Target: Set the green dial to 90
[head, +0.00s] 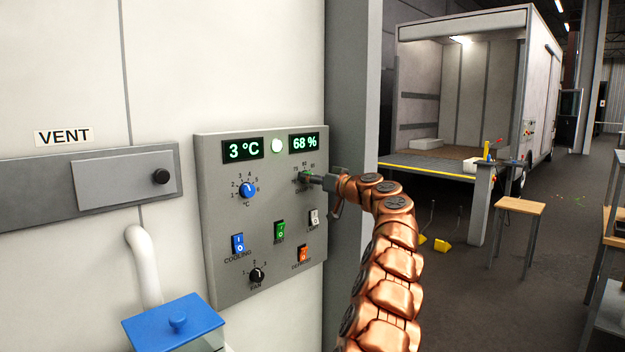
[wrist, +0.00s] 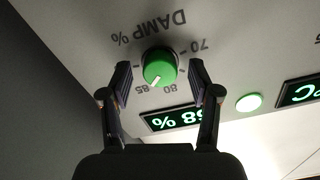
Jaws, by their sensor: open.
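In the head view my gripper (head: 318,181) reaches the panel from the right and largely hides the dial (head: 304,176). The damp display (head: 304,142) reads 68 %.
The grey panel (head: 215,280) also carries a blue °C dial (head: 247,189), a black fan dial (head: 257,275), and blue (head: 238,243), green (head: 280,230), white (head: 314,217) and orange (head: 303,253) switches. A round lit lamp (head: 277,145) sits between the displays.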

